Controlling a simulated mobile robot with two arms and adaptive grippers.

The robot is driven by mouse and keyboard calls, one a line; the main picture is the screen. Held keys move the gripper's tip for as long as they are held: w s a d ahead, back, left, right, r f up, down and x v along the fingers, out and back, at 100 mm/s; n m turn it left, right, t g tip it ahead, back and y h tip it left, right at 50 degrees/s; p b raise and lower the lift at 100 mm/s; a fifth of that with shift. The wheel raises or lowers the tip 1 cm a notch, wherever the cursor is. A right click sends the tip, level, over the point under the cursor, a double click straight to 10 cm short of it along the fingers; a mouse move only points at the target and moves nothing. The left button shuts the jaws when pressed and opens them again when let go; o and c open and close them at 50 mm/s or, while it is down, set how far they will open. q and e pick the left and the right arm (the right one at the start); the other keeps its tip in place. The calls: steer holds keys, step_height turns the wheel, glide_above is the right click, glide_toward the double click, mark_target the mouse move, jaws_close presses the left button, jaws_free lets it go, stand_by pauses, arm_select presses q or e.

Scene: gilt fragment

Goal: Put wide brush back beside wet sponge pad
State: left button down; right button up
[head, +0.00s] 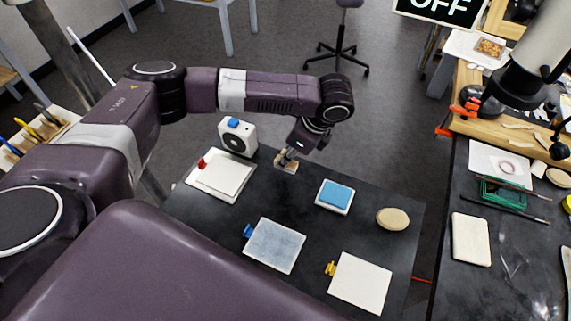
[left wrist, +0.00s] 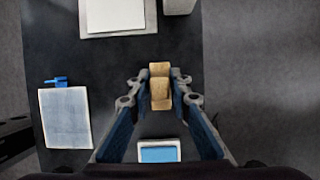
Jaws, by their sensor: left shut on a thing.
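The wide brush (head: 286,166), a small tan wooden piece, is held at the far edge of the dark table. My left gripper (head: 288,155) is shut on it from above. In the left wrist view the brush (left wrist: 160,86) sits between the two fingertips (left wrist: 160,90). I cannot tell whether it touches the table. The wet sponge pad (head: 335,193) is blue and lies in a white tray, right of and nearer than the brush, apart from it. The pad also shows at the bottom of the left wrist view (left wrist: 158,155).
A grey-blue board (head: 274,246), a white board with a yellow clip (head: 360,283) and a tan oval (head: 393,218) lie nearer. Dark tabletop is clear between them.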

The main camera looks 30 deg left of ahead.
arm_select(q)
steer(key=shift+f+p, duration=0.3)
steer(key=shift+f, duration=1.85)
steer(key=c, duration=1.8)
jaws_free()
steer(key=shift+f, duration=0.1)
steer(key=shift+o, duration=0.2)
steer(key=b+v, duration=0.2)
steer(key=v, duration=1)
steer(key=shift+b, duration=0.4)
